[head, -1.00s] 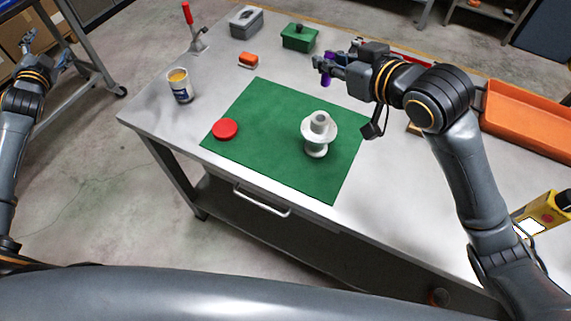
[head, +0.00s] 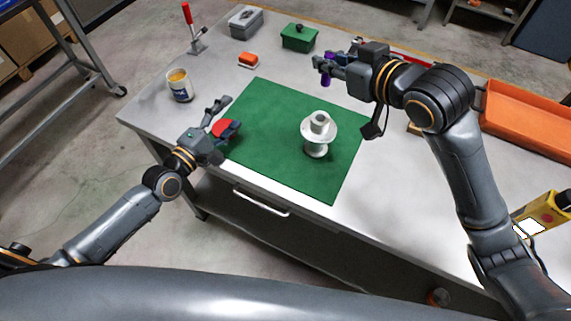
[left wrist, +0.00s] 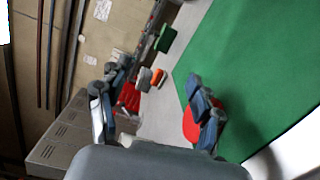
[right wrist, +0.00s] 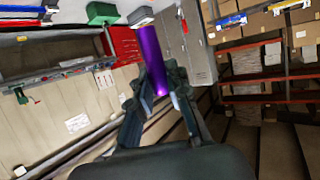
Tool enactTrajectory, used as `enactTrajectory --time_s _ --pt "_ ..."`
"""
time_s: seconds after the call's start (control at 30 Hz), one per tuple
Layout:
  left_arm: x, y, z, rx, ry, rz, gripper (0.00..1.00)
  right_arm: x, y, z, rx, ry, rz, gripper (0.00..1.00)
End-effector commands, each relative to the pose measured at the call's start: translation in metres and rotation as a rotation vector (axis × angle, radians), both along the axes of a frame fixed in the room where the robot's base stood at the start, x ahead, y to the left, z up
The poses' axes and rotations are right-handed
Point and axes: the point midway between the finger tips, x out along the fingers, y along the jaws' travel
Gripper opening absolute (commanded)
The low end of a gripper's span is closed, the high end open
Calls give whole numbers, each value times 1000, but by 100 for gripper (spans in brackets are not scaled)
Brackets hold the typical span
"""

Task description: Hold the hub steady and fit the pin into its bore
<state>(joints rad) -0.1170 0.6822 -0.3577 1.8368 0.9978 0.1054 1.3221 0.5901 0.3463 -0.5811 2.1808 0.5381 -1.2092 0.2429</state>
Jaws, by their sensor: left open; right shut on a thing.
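The white hub (head: 318,133) stands upright on the green mat (head: 275,168), its bore facing up. Part of it shows blurred at the lower right of the left wrist view (left wrist: 300,150). The purple pin (head: 326,72) is held in my right gripper (head: 328,68), above the back of the mat. In the right wrist view the pin (right wrist: 152,60) runs lengthwise between the shut fingers. My left gripper (head: 226,116) is open and empty at the mat's left edge, to the left of the hub and apart from it. It partly covers a red disc (head: 222,127).
A paint can (head: 179,85), an orange block (head: 248,60), a red-handled clamp (head: 193,35), a grey box (head: 246,22) and a green box (head: 299,37) stand along the back left. An orange tray (head: 530,118) lies at the right. The mat around the hub is clear.

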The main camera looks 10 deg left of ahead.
Motion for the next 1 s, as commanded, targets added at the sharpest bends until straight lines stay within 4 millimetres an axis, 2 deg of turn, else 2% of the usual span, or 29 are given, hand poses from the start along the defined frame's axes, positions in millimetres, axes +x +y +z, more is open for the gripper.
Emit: enactTrajectory --time_s 0.03,0.2,0.33,0.5,0.67,1.0 --pt "-15 -26 -8 -172 74 -25 65 0 0 0 1 -1 0 0" --pt "-59 -97 -22 -722 334 -76 65 0 0 0 1 -1 0 0" --pt "-84 -133 -25 -1023 492 -94 65 0 0 0 1 -1 0 0" --pt "-100 -155 -25 -1226 605 -98 65 0 0 0 1 -1 0 0" --pt "-95 -164 -24 -1271 625 -98 65 0 0 0 1 -1 0 0" --pt "-49 -191 -24 -1270 624 -98 65 0 0 0 1 -1 0 0"
